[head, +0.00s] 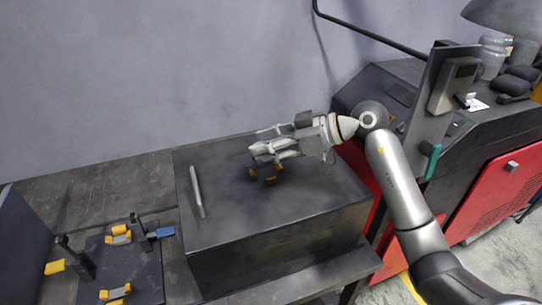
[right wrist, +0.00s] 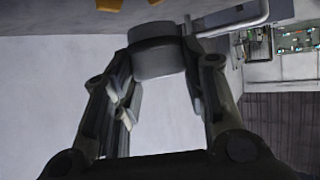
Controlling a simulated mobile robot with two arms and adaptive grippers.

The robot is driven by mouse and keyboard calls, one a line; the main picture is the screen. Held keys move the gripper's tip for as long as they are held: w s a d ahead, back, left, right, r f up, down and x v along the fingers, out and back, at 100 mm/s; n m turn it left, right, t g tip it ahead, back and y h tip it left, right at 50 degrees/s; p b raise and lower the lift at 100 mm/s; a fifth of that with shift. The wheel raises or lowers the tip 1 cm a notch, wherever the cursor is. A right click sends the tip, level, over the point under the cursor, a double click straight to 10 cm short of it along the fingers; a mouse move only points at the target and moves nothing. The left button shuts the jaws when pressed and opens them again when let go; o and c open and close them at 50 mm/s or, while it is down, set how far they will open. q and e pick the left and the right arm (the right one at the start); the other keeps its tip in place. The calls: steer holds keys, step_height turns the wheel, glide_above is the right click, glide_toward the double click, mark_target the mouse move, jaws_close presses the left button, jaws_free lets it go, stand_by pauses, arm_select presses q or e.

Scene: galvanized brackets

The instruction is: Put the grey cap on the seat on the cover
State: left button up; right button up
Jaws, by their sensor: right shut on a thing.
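The grey cap (right wrist: 157,55) is a short grey cylinder between the fingertips of my right gripper in the right wrist view. My right gripper (head: 262,152) is shut on it, above the top of the dark box-shaped cover (head: 235,220). In the head view I cannot clearly tell the cap from the fingers. Small orange-brown pieces (head: 270,181) stand on the cover just below the gripper and show at the top edge of the right wrist view (right wrist: 108,4); whether they mark the seat is unclear. My left gripper is not in view.
A pale bar handle (head: 197,190) lies on the cover's left side. Left of the cover, a dark plate (head: 135,270) holds orange and blue clamp-like parts. A red and black machine (head: 480,190) with a grey upright panel stands to the right.

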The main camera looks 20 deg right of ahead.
steer(key=shift+w+d+f, duration=0.15)
steer(key=shift+d+f, duration=0.05)
steer(key=shift+f, duration=0.05)
steer(key=f, duration=0.1)
steer(key=f+p, duration=0.1)
steer(key=f, duration=0.1)
steer(key=shift+w+d, duration=0.15)
steer(key=shift+d, duration=0.05)
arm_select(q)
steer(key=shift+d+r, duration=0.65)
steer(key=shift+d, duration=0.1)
arm_select(e)
steer(key=shift+f, duration=0.35)
steer(key=shift+f, duration=0.15)
steer(key=o, duration=1)
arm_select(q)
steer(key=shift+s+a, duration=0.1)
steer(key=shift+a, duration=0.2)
arm_select(e)
steer(key=shift+o, duration=0.2)
